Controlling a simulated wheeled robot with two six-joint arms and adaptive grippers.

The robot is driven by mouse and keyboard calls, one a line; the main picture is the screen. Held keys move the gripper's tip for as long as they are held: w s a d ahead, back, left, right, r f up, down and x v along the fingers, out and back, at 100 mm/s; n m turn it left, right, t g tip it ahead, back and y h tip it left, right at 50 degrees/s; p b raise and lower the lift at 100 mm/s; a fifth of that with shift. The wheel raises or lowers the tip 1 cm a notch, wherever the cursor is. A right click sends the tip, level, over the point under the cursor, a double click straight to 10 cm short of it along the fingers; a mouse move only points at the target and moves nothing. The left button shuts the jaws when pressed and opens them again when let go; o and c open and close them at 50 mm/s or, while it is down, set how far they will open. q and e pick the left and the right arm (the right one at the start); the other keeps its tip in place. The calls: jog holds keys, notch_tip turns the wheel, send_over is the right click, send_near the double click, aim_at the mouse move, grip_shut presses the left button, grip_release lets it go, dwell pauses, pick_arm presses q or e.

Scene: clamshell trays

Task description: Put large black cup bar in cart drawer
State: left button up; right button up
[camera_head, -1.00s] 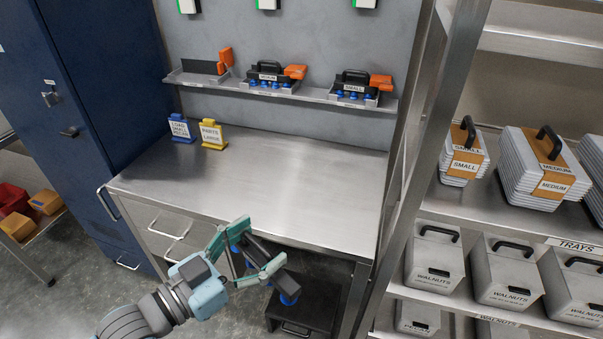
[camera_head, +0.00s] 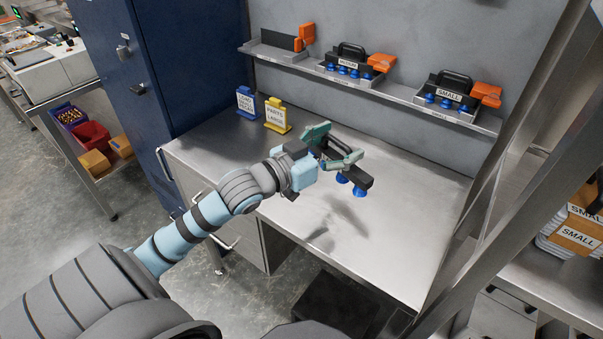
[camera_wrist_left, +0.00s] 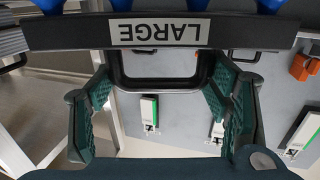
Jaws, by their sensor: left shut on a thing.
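The large black cup bar (camera_head: 358,180) has blue suction cups beneath it and hangs above the steel worktop. My left gripper (camera_head: 338,152) is shut on its handle. In the left wrist view the bar (camera_wrist_left: 262,34) shows an upside-down LARGE label, and its black handle lies between the green fingers of the gripper (camera_wrist_left: 160,95). Drawer fronts with bar handles (camera_head: 230,240) show under the worktop's left side. I cannot tell whether one of them is the cart drawer. My right gripper is not in view.
The steel worktop (camera_head: 390,235) is mostly clear. A blue sign (camera_head: 246,103) and a yellow sign (camera_head: 277,115) stand at its back left. A wall rack (camera_head: 400,92) holds the medium and small cup bars. A metal post (camera_head: 490,215) stands at right. A black box (camera_head: 335,305) sits below.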

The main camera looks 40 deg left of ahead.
pick_arm(q)
jog(key=w+a+r+n+y+b, duration=0.25)
jog(key=w+a+r+y, duration=0.3)
jog(key=w+a, duration=0.3)
jog(key=shift+n+h, duration=0.25)
jog(key=shift+h, duration=0.2)
jog(key=f+b, duration=0.1)
jog(key=f, duration=0.5)
jog(key=f+b, duration=0.2)
jog(key=f, duration=0.4)
jog(key=f+b, duration=0.1)
jog(key=f, duration=0.6)
jog(key=shift+s+a, duration=0.35)
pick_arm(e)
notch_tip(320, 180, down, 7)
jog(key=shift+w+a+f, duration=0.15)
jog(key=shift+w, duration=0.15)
pick_arm(q)
jog(key=o, duration=1.2)
jog(key=shift+f, duration=0.1)
jog(key=shift+o, duration=1.1)
